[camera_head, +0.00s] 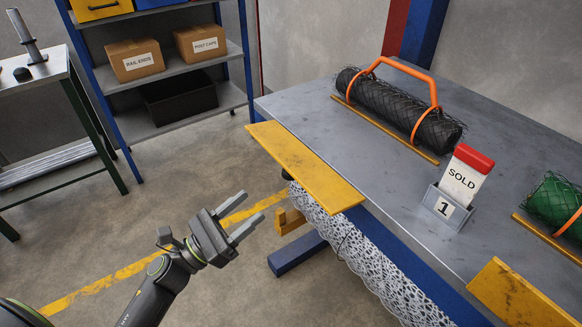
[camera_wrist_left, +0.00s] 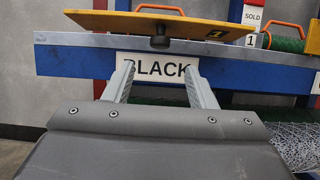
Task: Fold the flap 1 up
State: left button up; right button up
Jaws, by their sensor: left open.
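Flap 1 is a yellow worn panel (camera_head: 300,162) that sticks out from the near left edge of the grey table (camera_head: 490,115). In the left wrist view the flap (camera_wrist_left: 205,24) is seen almost edge-on, with a dark knob (camera_wrist_left: 160,42) beneath and a "1" mark. My left gripper (camera_head: 250,207) is open and empty, off the table's edge and apart from the flap. In the left wrist view its fingers (camera_wrist_left: 160,72) point toward the "BLACK" label on the blue table side, below the flap. My right gripper is not in view.
A black mesh roll (camera_head: 390,103) with an orange handle lies on the table. A "SOLD" sign (camera_head: 464,178) stands in a holder marked 1. A second yellow flap (camera_head: 520,297) is at lower right. A white mesh roll (camera_head: 370,262) hangs below the edge. Floor around my gripper is open.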

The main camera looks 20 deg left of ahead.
aim_at(285, 178)
pick_arm(q)
jog(key=p+x, duration=0.3)
jog(key=x, duration=0.8)
jog(key=shift+r+p, duration=0.15)
jog(key=shift+p, duration=0.15)
jog(key=shift+w+d+r, duration=0.15)
jog(key=shift+w+d, duration=0.15)
jog(key=shift+w, duration=0.15)
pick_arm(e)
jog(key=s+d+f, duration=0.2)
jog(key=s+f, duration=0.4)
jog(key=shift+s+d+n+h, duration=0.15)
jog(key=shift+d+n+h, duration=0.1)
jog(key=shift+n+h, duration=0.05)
pick_arm(q)
grip_shut()
